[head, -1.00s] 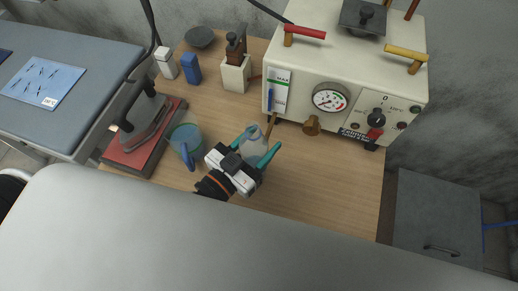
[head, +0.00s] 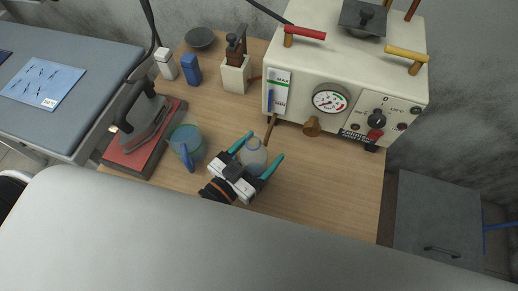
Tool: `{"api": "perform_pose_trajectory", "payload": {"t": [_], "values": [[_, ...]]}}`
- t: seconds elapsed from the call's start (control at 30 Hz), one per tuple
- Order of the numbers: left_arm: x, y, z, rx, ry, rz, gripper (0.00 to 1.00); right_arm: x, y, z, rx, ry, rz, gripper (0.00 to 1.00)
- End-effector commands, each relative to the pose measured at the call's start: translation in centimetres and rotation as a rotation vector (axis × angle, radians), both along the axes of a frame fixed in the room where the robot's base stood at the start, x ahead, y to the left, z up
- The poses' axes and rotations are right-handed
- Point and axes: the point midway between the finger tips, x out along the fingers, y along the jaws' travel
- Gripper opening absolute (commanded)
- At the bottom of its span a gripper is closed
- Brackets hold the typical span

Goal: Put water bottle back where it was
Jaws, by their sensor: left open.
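The water bottle (head: 254,153), pale and translucent with a rounded top, stands on the wooden table (head: 330,190) in front of the white machine. My left gripper (head: 257,157) is open, with its teal fingers spread on either side of the bottle. The gripper body hides the bottle's near lower part. I cannot tell whether a finger touches it. My right gripper is not in view.
An iron (head: 142,112) rests on a red pad (head: 124,157) farther left. The white steam machine (head: 345,70) stands behind, with a brass outlet (head: 312,126). The table's right part is clear.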

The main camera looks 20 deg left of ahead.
Motion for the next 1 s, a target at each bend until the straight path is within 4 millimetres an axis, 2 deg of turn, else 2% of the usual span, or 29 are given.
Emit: {"api": "perform_pose_trajectory", "payload": {"t": [0.27,0.37,0.8,1.0], "values": [[0.0,0.0,0.4,0.0,-0.001,0.0,0.74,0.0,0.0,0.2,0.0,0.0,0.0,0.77],[-1.0,0.4,0.1,0.001,0.004,0.0,0.74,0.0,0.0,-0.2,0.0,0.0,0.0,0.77],[-8.4,3.8,0.1,0.001,0.005,-0.001,0.74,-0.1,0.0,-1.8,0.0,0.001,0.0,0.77],[-10.4,4.7,0.2,0.001,0.002,0.0,0.74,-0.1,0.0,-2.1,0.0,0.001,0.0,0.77]]}}
